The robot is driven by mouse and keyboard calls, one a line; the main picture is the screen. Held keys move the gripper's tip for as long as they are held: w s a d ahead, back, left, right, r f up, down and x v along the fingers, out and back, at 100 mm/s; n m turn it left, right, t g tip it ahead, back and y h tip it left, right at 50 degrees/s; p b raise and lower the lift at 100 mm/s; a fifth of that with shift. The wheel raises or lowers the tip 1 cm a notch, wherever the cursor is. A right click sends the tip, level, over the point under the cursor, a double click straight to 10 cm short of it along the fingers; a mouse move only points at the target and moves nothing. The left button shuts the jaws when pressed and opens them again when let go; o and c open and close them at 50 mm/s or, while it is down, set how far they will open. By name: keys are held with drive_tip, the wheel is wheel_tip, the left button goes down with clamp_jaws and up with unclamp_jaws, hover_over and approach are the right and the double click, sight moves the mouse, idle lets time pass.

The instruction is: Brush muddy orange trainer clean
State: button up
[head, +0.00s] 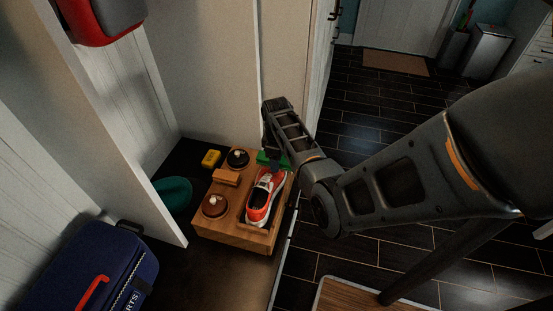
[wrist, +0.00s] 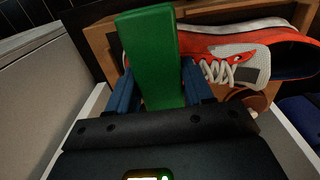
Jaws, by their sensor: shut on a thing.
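The orange-red and white trainer (head: 259,207) lies on a wooden box (head: 235,232) on the floor. In the wrist view the trainer (wrist: 243,50) lies on its wooden support to the right, with grey-white laces and mesh facing the camera. I cannot make out clear mud on it. My gripper (head: 273,165) is at the box's far right corner, by the trainer's far end. It is shut on a green block-shaped brush (head: 265,157). In the wrist view the green brush (wrist: 150,55) stands between blue fingers and covers part of the trainer. Its bristles are hidden, and contact is unclear.
Beside the trainer are a brown round tin (head: 215,205), a dark round tin (head: 237,158) and a wooden block (head: 226,177). A yellow sponge (head: 211,159), teal item (head: 172,194) and navy bag (head: 110,265) lie left. White panels flank the niche; open floor lies right.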

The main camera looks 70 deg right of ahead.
drive_tip(key=shift+w+f, duration=0.1)
drive_tip(key=shift+w, duration=0.05)
drive_tip(key=shift+w+a+b, duration=0.15)
drive_tip(key=shift+w+b, duration=0.1)
drive_tip(key=shift+w, duration=0.6)
drive_tip(key=shift+w+a+b, duration=0.1)
drive_tip(key=shift+w+b, duration=0.15)
drive_tip(key=shift+w, duration=0.6)
drive_tip(key=shift+s, duration=0.15)
drive_tip(key=shift+s+d+r+p, duration=0.1)
drive_tip(key=shift+s+r+p, duration=0.1)
drive_tip(key=shift+s+p, duration=0.5)
drive_tip(key=shift+s, duration=1)
drive_tip(key=shift+f, duration=0.15)
